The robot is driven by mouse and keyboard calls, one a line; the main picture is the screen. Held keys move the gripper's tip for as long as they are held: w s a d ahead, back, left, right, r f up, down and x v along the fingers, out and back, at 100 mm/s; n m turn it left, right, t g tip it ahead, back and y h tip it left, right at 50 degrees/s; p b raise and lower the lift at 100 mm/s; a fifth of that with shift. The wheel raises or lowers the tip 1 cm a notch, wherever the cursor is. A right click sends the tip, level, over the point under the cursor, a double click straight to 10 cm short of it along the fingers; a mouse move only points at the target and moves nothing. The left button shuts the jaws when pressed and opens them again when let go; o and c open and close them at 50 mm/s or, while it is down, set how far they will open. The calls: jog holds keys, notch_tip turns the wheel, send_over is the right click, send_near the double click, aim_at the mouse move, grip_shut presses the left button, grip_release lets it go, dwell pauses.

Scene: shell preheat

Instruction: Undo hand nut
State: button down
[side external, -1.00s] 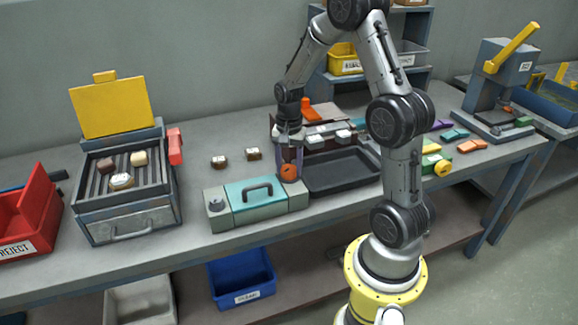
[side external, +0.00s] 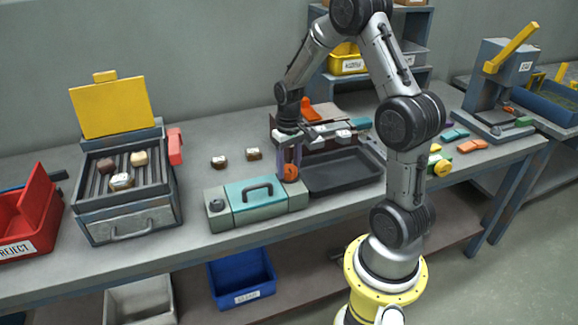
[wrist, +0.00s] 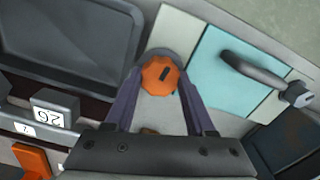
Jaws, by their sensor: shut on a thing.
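The orange hand nut (side external: 291,173) sits at the right end of a grey-green box with a teal lid panel (side external: 250,190) and a dark handle. In the wrist view the hand nut (wrist: 160,75) is a faceted orange knob with a dark slot mark, over a round grey base. My gripper (side external: 290,165) points down at the nut. In the wrist view its two purple-grey fingers are on either side of the nut, shut on it. The nut's underside and any thread are hidden.
A dark empty tray (side external: 342,171) lies just right of the box. A second grey knob (side external: 216,206) is at the box's left end. Two small brown-and-white pieces (side external: 253,154) lie behind the box. An open heater with a yellow lid (side external: 112,107) stands left.

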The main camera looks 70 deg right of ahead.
aim_at(289, 168)
jog(key=shift+r+n, duration=0.1)
jog(key=shift+n, duration=0.5)
jog(key=shift+c, duration=1.2)
grip_release()
notch_tip(289, 168, up, 14)
